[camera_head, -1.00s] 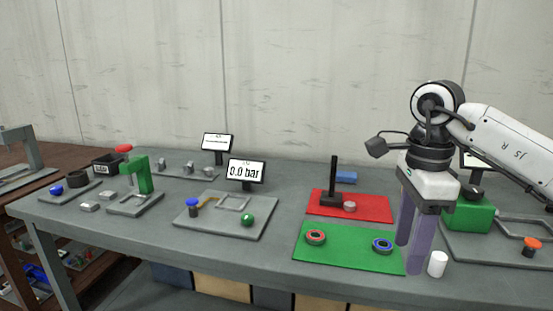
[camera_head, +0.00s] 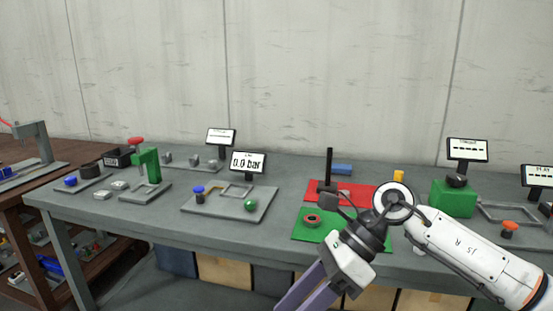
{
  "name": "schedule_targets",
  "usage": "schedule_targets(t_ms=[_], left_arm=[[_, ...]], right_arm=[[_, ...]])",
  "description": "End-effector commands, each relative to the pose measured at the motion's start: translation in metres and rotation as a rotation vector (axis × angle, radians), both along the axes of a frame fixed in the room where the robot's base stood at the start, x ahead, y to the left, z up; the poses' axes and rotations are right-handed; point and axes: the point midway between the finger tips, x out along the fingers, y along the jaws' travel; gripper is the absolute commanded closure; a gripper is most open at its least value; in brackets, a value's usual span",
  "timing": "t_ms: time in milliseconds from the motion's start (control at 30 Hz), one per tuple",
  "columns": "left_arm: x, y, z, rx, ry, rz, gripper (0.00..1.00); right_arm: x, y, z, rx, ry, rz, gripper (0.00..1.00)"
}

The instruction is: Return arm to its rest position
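My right arm comes in from the right, and its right gripper (camera_head: 299,296) is low in the view, in front of the table's front edge. Its two purple fingers point down and left with a gap between them; nothing shows between them, and the tips run to the bottom edge. The arm's wrist covers part of the green mat (camera_head: 306,235), where a red-ringed disc (camera_head: 312,219) lies. The blue-ringed disc is hidden behind the arm. My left gripper is not in view.
The grey table (camera_head: 240,236) holds a red mat (camera_head: 357,190) with a black post (camera_head: 329,168), a green block (camera_head: 454,199), a plate with a green ball (camera_head: 250,205), a green clamp-like stand (camera_head: 150,163) and several small displays.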

Motion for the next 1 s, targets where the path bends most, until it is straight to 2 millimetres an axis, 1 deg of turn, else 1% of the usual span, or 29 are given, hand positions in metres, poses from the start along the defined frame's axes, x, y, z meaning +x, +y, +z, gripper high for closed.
schedule_targets(t_ms=[33,100,200,267,333,400,467,500,567,600,667,700,767,800,867,900,967,1000], left_arm=[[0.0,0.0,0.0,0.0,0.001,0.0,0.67],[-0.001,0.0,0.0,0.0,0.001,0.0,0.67],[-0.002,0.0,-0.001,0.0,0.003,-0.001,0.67],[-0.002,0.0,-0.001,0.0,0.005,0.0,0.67],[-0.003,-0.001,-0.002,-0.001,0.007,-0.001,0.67],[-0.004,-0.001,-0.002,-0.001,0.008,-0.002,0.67],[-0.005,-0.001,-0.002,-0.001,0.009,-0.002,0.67],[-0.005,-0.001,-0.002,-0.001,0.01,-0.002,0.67],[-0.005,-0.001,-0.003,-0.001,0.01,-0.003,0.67],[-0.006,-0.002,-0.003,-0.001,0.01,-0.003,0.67],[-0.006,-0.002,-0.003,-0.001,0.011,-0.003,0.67],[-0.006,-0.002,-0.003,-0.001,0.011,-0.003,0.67],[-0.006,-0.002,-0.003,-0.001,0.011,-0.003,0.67],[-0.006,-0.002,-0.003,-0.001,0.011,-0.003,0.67],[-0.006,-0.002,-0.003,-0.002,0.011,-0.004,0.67],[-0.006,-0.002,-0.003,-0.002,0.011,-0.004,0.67],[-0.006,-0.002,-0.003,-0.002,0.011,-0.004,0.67],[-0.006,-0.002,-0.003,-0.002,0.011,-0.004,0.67]], right_arm=[[-0.017,0.027,-0.004,0.12,0.089,-0.028,0.51],[-0.032,0.06,0.005,0.298,0.224,-0.1,0.51],[-0.04,0.09,0.023,0.536,0.438,-0.234,0.51],[-0.038,0.098,0.034,0.669,0.579,-0.33,0.51],[-0.029,0.099,0.042,0.809,0.753,-0.458,0.51],[-0.014,0.091,0.043,0.937,0.934,-0.6,0.51],[0.001,0.078,0.035,1.036,1.092,-0.733,0.51],[0.011,0.066,0.025,1.096,1.2,-0.825,0.51],[0.024,0.046,0.004,1.176,1.362,-0.973,0.51],[0.03,0.03,-0.015,1.224,1.471,-1.078,0.51],[0.035,0.006,-0.05,1.282,1.634,-1.24,0.51],[0.034,-0.011,-0.076,1.317,1.742,-1.35,0.51],[0.027,-0.034,-0.116,1.353,1.885,-1.51,0.51],[0.019,-0.048,-0.142,1.37,1.973,-1.612,0.51],[0.001,-0.068,-0.18,1.386,2.096,-1.764,0.51],[-0.013,-0.08,-0.204,-1.354,-2.118,1.815,0.51],[-0.038,-0.096,-0.238,-1.222,-2.006,1.769,0.51],[-0.056,-0.105,-0.258,-1.146,-1.938,1.738,0.51]])
